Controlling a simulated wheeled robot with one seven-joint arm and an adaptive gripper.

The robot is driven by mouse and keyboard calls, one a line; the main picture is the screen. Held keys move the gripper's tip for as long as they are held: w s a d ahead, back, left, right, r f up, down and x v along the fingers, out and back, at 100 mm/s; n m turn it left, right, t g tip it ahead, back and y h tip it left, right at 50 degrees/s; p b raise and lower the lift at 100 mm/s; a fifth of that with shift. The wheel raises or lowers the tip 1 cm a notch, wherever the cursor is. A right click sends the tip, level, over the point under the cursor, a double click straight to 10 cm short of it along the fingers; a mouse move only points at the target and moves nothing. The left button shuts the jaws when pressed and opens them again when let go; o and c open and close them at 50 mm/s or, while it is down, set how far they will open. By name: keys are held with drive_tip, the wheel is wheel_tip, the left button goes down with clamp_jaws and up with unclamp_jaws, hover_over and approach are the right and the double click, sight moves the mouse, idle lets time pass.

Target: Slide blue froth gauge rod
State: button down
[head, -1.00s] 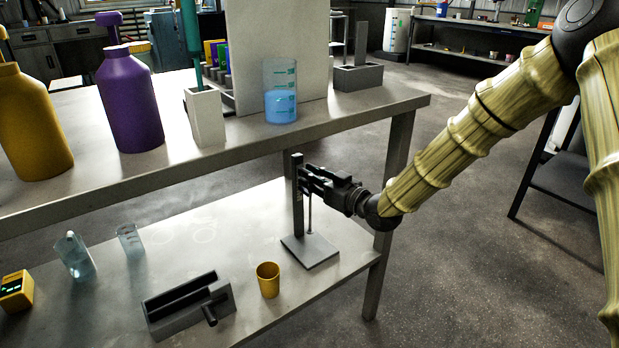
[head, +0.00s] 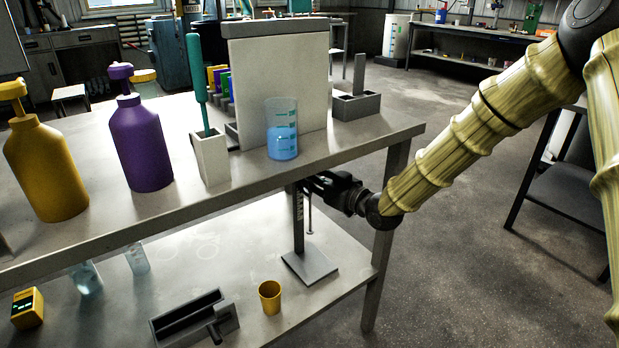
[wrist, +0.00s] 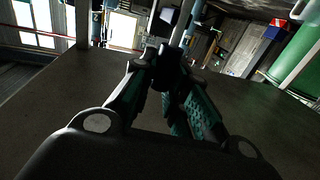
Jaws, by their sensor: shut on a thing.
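A gauge stand with a flat grey base (head: 311,266) and an upright dark marked post (head: 299,222) stands on the lower shelf. My gripper (head: 307,184) is shut at the rod's upper part, just under the tabletop's front edge, which hides the tops of post and rod. In the wrist view my gripper (wrist: 168,68) has its fingers closed together around a dark part, with a thin pale rod (wrist: 183,25) running upward beyond it.
The tabletop's edge (head: 215,215) lies close above my gripper. A table leg (head: 385,225) stands just right of the stand. A yellow cup (head: 270,298) and a grey trough (head: 194,321) sit nearby on the shelf. A beaker of blue liquid (head: 282,143) stands above.

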drive_tip(key=shift+r, duration=0.15)
drive_tip(key=c, duration=1.4)
unclamp_jaws()
drive_tip(key=shift+r, duration=0.1)
drive_tip(key=shift+o, duration=0.2)
drive_tip(key=v, duration=1.2)
drive_tip(key=shift+f, duration=0.2)
